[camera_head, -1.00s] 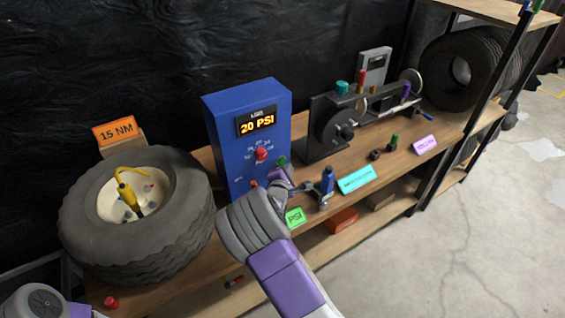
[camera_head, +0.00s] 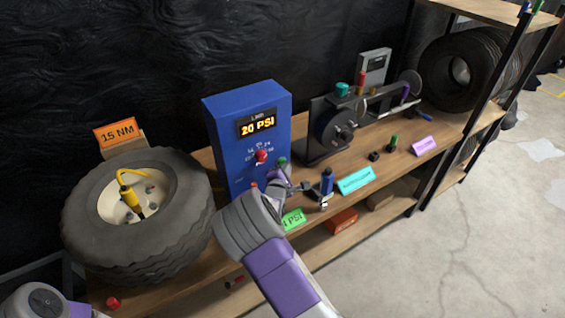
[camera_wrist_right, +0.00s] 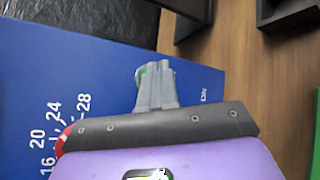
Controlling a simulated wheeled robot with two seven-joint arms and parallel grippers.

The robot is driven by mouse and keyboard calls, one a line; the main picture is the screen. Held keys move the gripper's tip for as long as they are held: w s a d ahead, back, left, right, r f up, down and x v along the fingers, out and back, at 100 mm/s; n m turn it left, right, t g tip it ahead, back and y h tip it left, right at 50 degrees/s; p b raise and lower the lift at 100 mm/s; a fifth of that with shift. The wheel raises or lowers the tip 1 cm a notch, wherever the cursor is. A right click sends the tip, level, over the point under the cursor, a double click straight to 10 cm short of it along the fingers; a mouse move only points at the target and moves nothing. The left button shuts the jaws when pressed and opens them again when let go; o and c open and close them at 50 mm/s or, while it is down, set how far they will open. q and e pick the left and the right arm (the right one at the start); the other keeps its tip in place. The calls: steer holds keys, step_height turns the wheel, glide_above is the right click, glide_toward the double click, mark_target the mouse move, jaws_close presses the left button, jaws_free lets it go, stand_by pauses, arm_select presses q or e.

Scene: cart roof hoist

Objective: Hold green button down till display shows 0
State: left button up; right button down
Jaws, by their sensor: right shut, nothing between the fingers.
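The blue box (camera_head: 222,140) stands on the bench. Its display (camera_head: 257,124) reads 20 PSI in yellow. A red knob (camera_head: 261,156) sits below the display, inside a ring of numbers. The green button (camera_head: 282,161) is at the lower right of the box front. My right gripper (camera_head: 281,172) is shut and empty, its tips at the green button. In the right wrist view a sliver of the green button (camera_wrist_right: 141,70) shows behind the shut fingertips (camera_wrist_right: 153,76); whether it is pressed in is hidden. Only part of my left arm shows at bottom left, without its gripper.
A tire (camera_head: 85,228) lies left of the box. A green PSI card (camera_head: 293,220), a blue bottle (camera_head: 327,181) and a cyan card (camera_head: 356,180) are close to my right arm. A dark machine (camera_head: 318,118) stands to the right.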

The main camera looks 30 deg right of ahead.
steer(key=shift+w, duration=0.4)
stand_by(2.0)
steer(key=shift+s+p, duration=0.15)
steer(key=shift+p, duration=0.25)
steer(key=shift+s, duration=0.7)
steer(key=s, duration=0.1)
steer(key=s+p, duration=0.1)
steer(key=s, duration=0.3)
steer(key=shift+d+p, duration=0.25)
steer(key=shift+p, duration=0.05)
steer(key=shift+f, duration=0.1)
